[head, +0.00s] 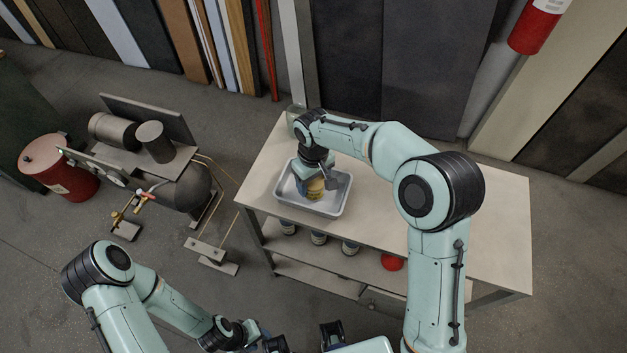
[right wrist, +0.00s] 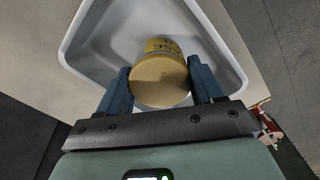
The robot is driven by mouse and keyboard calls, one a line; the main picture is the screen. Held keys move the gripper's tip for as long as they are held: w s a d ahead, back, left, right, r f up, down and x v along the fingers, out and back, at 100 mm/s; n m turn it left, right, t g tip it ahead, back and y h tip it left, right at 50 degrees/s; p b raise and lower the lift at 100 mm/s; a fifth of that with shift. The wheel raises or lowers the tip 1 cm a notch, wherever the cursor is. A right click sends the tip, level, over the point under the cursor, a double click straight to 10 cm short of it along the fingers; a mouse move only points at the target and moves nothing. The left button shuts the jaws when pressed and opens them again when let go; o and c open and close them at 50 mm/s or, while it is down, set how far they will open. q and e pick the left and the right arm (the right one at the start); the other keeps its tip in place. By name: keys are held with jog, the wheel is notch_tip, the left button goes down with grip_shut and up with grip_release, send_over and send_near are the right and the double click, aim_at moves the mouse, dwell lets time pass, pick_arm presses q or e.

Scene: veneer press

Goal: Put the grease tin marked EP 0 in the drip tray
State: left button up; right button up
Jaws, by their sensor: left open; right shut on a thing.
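The drip tray (head: 345,199) is a light grey rectangular tray on the left end of the bench top. My right gripper (head: 317,184) reaches down into it. It is shut on a grease tin (head: 316,189) with a yellow body and a tan lid. In the right wrist view the tin (right wrist: 160,80) sits between the two blue fingers, over the floor of the tray (right wrist: 90,62). Part of a label shows, but EP 0 cannot be read. I cannot tell whether the tin touches the tray floor. My left gripper (head: 262,338) is low at the bottom edge, away from the bench.
The bench (head: 470,230) has clear top space right of the tray. Several tins (head: 319,238) and a red object (head: 392,262) stand on its lower shelf. A compressor (head: 180,185) and red drum (head: 60,165) stand on the floor at left. Boards lean along the back.

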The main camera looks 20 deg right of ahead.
jog(key=shift+f, duration=0.1)
jog(key=o, duration=0.8)
jog(key=shift+f, duration=0.15)
jog(key=shift+c, duration=0.2)
jog(key=o, duration=0.4)
pick_arm(q)
jog(key=shift+f, duration=0.1)
jog(key=shift+w+r+p, duration=0.25)
jog(key=shift+r+p, duration=0.15)
jog(key=shift+r, duration=0.1)
jog(key=shift+w+r+p, duration=0.25)
jog(key=shift+r+p, duration=0.1)
jog(key=shift+r, duration=0.1)
pick_arm(e)
notch_tip(320, 180, up, 13)
jog(key=shift+f, duration=0.2)
jog(key=shift+f, duration=0.1)
